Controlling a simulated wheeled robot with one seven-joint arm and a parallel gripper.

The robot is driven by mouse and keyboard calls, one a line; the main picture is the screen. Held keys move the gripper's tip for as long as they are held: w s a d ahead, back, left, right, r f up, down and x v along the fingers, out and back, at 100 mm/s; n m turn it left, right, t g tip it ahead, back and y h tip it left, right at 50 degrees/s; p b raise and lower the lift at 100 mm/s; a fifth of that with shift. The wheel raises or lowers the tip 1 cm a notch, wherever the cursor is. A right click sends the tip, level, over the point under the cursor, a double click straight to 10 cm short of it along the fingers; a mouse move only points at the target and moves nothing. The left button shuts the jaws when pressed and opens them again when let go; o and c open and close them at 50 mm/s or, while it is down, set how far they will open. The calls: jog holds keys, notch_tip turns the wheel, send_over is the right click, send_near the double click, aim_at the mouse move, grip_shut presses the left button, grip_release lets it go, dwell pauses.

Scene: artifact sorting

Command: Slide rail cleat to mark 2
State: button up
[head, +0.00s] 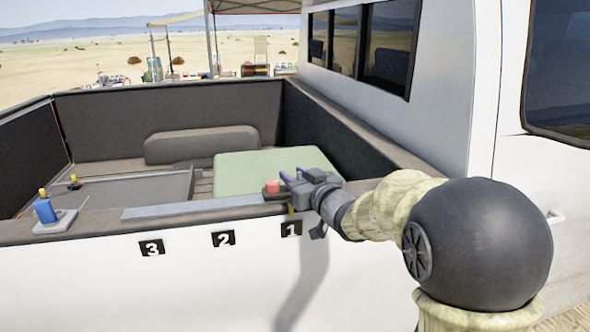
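The rail cleat appears as a dark block with a red knob (272,187) on the truck bed's near side wall. It sits at the right end of a grey rail (190,207), roughly above the black label 1 (291,230). Label 2 (223,239) and label 3 (151,248) are farther left on the white side panel. My gripper (287,178) comes in from the right, just right of the red knob. Its two fingers look spread apart, with nothing seen between them. I cannot tell whether it touches the cleat.
A blue item on a white plate (50,226) stands on the wall top at left. A green block (265,168) lies in the bed behind the cleat. The white cab (450,100) rises at right. The rail left of the cleat looks clear.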

jog(key=shift+w+a, duration=0.1)
jog(key=shift+w, duration=0.1)
grip_shut()
jog(key=shift+a+b, duration=0.1)
jog(key=shift+b, duration=0.2)
